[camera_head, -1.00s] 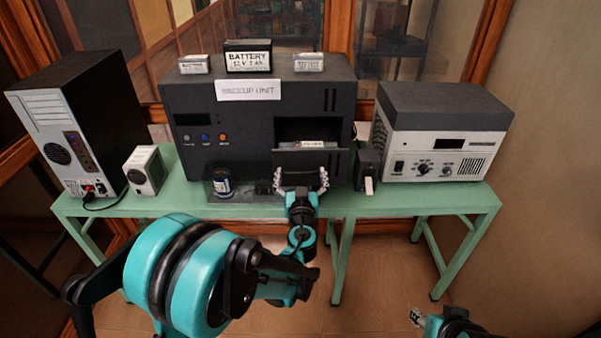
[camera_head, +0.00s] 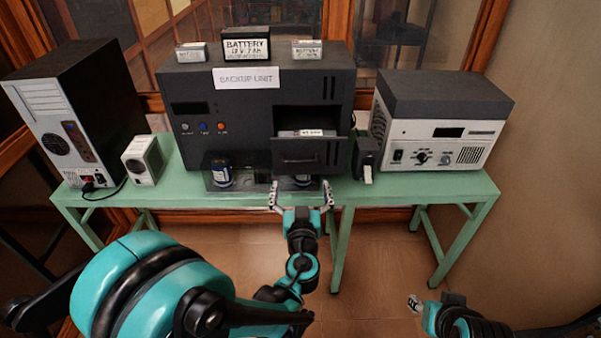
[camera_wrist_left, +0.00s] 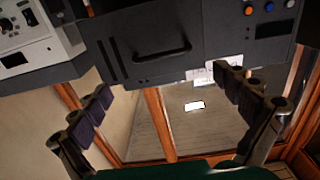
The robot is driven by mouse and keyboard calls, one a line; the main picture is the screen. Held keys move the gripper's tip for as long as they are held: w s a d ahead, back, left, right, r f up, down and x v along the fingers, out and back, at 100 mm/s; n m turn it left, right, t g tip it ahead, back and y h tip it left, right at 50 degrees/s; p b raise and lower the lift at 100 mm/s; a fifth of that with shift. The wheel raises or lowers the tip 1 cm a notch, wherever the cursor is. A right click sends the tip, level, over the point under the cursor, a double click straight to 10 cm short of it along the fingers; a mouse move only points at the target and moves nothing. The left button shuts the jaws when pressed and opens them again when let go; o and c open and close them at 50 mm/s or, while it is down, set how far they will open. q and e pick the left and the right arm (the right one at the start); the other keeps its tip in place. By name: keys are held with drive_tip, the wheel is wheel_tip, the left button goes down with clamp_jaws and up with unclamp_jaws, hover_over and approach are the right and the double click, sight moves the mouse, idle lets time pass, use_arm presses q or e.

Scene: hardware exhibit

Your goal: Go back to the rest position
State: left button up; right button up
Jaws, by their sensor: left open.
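My left gripper (camera_head: 301,196) is open and empty in front of the backup unit, just below its open drawer and near the table's front edge. In the left wrist view its two spread fingers (camera_wrist_left: 165,115) show with nothing between them. The backup unit (camera_head: 240,125) is a dark grey box with a label, and its drawer (camera_head: 308,158) stands pulled out with a pale-labelled item (camera_head: 302,133) inside. The drawer front with its handle also shows in the left wrist view (camera_wrist_left: 160,50). My right gripper (camera_head: 415,304) is low at the right, small and partly in view.
The green table (camera_head: 420,188) carries a black computer tower (camera_head: 75,120), a small white box (camera_head: 144,160), a grey-white power supply (camera_head: 440,125) and a small black device (camera_head: 366,158). Batteries (camera_head: 246,48) stand on the unit. A blue can (camera_head: 221,172) stands on a clear tray. Floor ahead is free.

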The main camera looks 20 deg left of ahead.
use_arm(q)
drive_tip(key=shift+v, duration=1)
drive_tip(key=s+a+f+g, duration=0.4)
drive_tip(key=s+a+g, duration=0.3)
drive_tip(key=s+a, duration=0.1)
drive_tip(key=s+d+f+m+g+h, duration=0.2)
drive_tip(key=s+d+h, duration=0.3)
drive_tip(key=s, duration=0.6)
drive_tip(key=shift+d+f+m+g, duration=0.2)
drive_tip(key=shift+f+m+g, duration=0.15)
drive_tip(key=shift+m+g, duration=0.3)
